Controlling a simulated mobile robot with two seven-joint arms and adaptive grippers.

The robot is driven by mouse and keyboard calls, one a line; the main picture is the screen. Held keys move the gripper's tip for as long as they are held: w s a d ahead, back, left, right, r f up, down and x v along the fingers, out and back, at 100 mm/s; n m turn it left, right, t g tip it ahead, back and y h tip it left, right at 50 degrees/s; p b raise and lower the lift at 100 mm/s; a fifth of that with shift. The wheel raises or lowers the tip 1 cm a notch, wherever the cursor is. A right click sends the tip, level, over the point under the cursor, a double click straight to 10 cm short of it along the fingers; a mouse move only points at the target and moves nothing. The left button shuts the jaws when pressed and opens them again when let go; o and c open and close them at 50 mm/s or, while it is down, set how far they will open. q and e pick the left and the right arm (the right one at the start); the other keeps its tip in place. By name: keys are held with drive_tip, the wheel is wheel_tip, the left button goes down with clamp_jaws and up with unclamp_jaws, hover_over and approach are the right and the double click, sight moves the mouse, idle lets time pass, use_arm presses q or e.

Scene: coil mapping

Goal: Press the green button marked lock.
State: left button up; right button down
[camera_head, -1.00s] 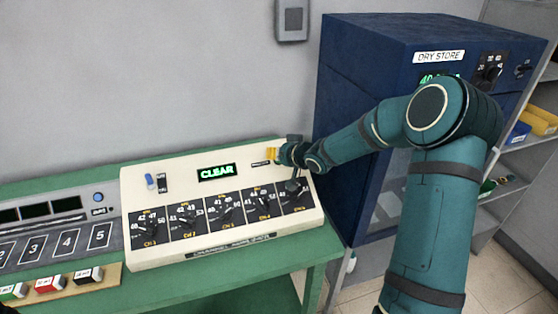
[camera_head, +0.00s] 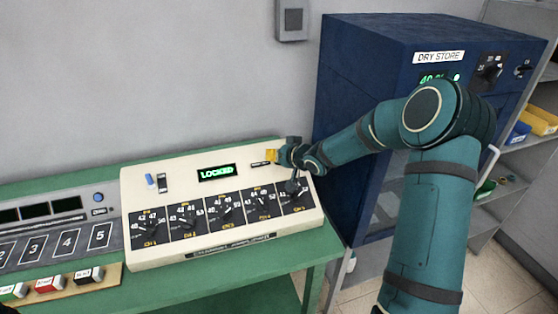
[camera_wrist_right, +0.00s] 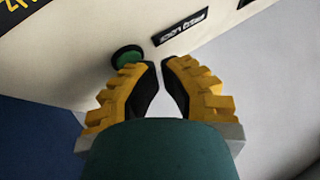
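The cream console (camera_head: 150,255) stands on the green table, and its small display (camera_head: 217,172) reads LOCKED in green. My right gripper (camera_head: 272,156) is at the upper right of the console's face, beside a small dark label (camera_head: 260,163). In the right wrist view the green button (camera_wrist_right: 127,58), with a dark rim, lies right at the tip of one finger of my right gripper (camera_wrist_right: 158,66). The fingers are drawn together with only a narrow gap and hold nothing. Contact is unclear. The button is hidden in the head view. My left gripper is not in view.
Several selector knobs (camera_head: 183,221) line the console's lower face. A blue switch (camera_head: 150,181) sits at its upper left. A grey panel (camera_head: 92,238) with numbered squares adjoins it. The blue dry store cabinet (camera_head: 350,75) stands close behind my right arm.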

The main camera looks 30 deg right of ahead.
drive_tip(key=shift+s+a+r+p, duration=0.1)
drive_tip(key=shift+s+r+p, duration=0.15)
drive_tip(key=shift+r+p, duration=0.2)
drive_tip(key=shift+s+r+p, duration=0.15)
drive_tip(key=shift+r+p, duration=0.25)
drive_tip(key=shift+r, duration=0.1)
drive_tip(key=s+r+p, duration=0.1)
drive_tip(key=r+p, duration=0.1)
drive_tip(key=s+r+p, duration=0.1)
drive_tip(key=r, duration=0.1)
drive_tip(key=shift+s+a, duration=0.3)
idle(0.4)
